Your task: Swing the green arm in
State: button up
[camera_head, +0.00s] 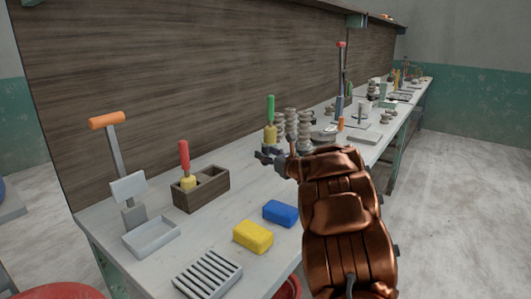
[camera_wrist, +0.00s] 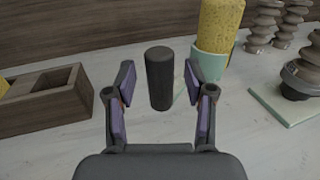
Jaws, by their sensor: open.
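My gripper (camera_head: 268,157) is open over the worktop, behind my copper-coloured arm. In the wrist view its two purple-padded fingers (camera_wrist: 160,95) stand apart. A dark upright cylinder (camera_wrist: 159,78) shows between them, with gaps on both sides. A green upright handle (camera_head: 270,108) rises just beyond my gripper in the head view, above a yellow piece (camera_head: 270,134). In the wrist view a yellow sponge-like piece (camera_wrist: 220,28) sits in a pale green cup (camera_wrist: 210,65), right of the fingers. I cannot tell whether this green handle is the green arm.
A wooden box (camera_head: 203,190) with a red-handled tool (camera_head: 184,156) stands left; it also shows in the wrist view (camera_wrist: 45,105). Stacked clay pieces (camera_head: 304,130) stand right. Yellow (camera_head: 253,236) and blue (camera_head: 281,213) blocks lie in front. An orange-handled lever (camera_head: 108,121) stands far left.

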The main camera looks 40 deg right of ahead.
jog(key=shift+w, duration=0.55)
jog(key=shift+c, duration=0.3)
grip_shut()
